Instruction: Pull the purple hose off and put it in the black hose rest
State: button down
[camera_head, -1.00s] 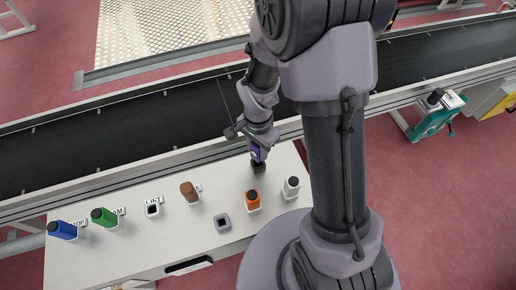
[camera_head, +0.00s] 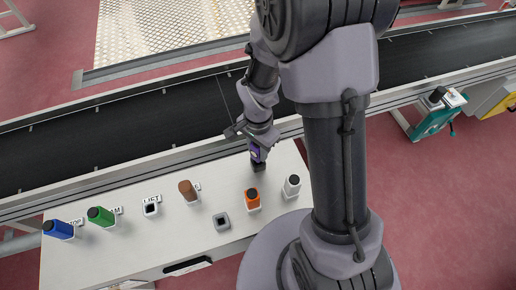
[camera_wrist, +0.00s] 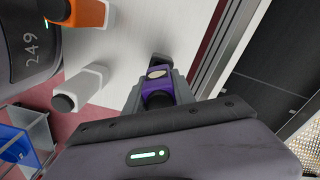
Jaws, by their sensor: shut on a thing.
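The purple hose (camera_head: 258,153) is a short purple piece at the back of the white table. My gripper (camera_head: 257,147) is shut on it, and it also shows between the fingers in the wrist view (camera_wrist: 157,98). A dark block (camera_head: 259,167), which looks like the black hose rest, is directly below the purple hose. A dark grey end shows just past the hose in the wrist view (camera_wrist: 160,58). I cannot tell whether the hose sits in this block or only touches it, as the gripper hides part of the joint.
An orange hose (camera_head: 252,200) and a white one (camera_head: 292,186) stand close in front. Brown (camera_head: 187,191), green (camera_head: 100,217) and blue (camera_head: 59,229) pieces stand to the left. Two empty square sockets, white (camera_head: 151,208) and grey (camera_head: 222,222), lie between. A conveyor (camera_head: 120,140) runs behind.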

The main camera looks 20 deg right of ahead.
jog(key=shift+f+b, duration=1.3)
jog(key=shift+f, duration=0.15)
jog(key=c, duration=1)
grip_release()
jog(key=shift+r, duration=0.1)
jog(key=shift+o, duration=0.2)
